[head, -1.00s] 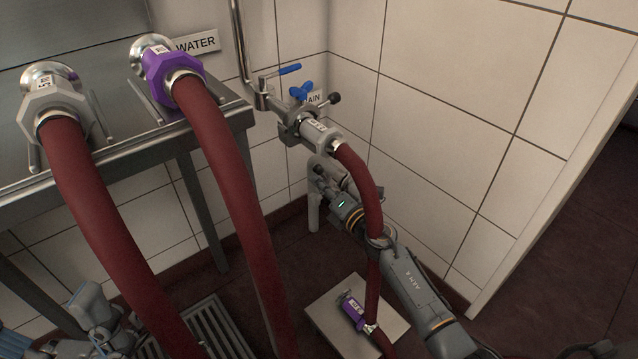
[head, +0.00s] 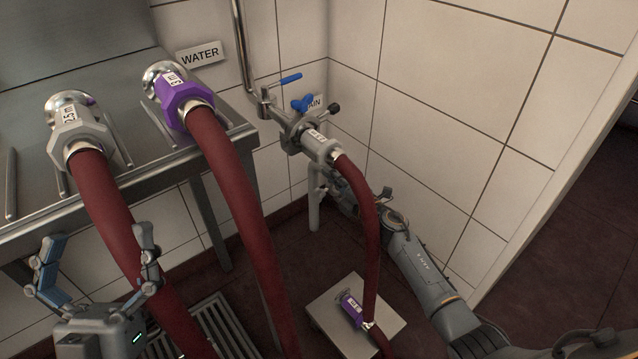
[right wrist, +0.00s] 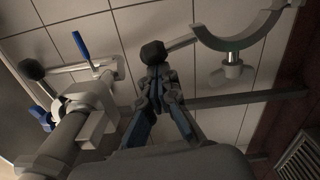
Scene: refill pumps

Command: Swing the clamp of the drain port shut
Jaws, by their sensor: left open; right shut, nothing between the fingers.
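The drain port (head: 298,132) is on the wall pipe at the centre of the head view, with a grey hose coupling (head: 321,147) at it. A blue wing nut (head: 302,102) and a black knob (head: 334,107) show at its clamp. My right gripper (right wrist: 156,88) is shut and empty, its tips just below a black knob (right wrist: 153,52) in the right wrist view. A bar runs from that knob to a curved half-ring (right wrist: 238,40); contact is unclear. In the head view the hose partly hides the right gripper. My left gripper (head: 97,240) is open by the left hose.
Red hoses hang from a grey coupling (head: 78,138) and a purple coupling (head: 182,98) at the steel bench. A loose purple hose end (head: 352,308) is over a pale plate (head: 325,305) on the floor. A blue lever (head: 290,78) sits above the drain port.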

